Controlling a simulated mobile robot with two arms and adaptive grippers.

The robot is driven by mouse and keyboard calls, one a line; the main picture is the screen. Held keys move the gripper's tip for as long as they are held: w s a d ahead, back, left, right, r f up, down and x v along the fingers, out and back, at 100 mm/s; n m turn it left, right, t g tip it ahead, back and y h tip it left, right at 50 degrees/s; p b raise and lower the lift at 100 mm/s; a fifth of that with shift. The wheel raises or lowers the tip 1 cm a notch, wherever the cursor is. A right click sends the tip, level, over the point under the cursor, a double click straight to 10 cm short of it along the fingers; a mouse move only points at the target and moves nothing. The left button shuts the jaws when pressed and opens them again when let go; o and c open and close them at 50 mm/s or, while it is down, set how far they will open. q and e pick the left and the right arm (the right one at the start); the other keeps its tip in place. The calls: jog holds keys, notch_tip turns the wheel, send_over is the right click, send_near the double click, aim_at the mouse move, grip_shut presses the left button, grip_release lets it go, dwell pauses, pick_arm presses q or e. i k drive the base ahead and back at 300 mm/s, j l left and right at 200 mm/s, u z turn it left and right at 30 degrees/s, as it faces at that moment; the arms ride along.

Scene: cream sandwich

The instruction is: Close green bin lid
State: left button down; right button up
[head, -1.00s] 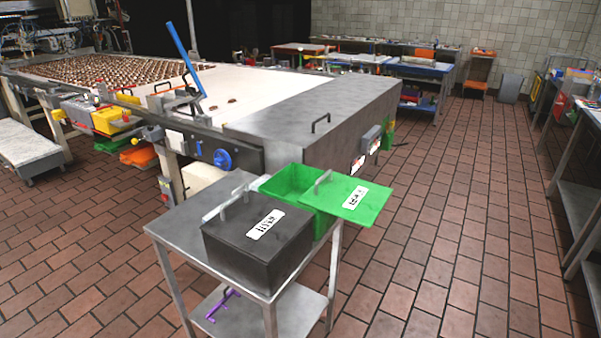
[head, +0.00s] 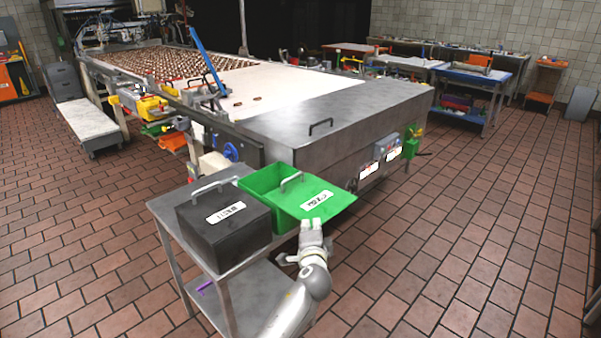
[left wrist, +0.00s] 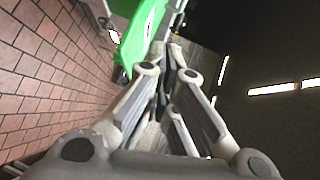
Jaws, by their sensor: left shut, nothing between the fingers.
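The green bin (head: 283,222) stands on a metal cart beside a black bin. Its green lid (head: 335,203), with a grey handle and a white label, sits off to the right, so part of the bin's inside shows open. My left gripper (head: 312,224) is shut and empty at the lid's front edge, just below the label. I cannot tell whether it touches the lid. In the left wrist view the shut fingers (left wrist: 170,55) point toward green surfaces (left wrist: 143,35) at the top. My right gripper is not in view.
The black bin (head: 225,238) with its lid on stands left of the green bin on the cart (head: 168,207). A long conveyor machine (head: 340,115) stands behind. Tiled floor to the right of the cart is clear.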

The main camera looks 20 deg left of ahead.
aim_at(307, 197)
jog(key=i+j, duration=0.7)
jog(key=j, duration=0.2)
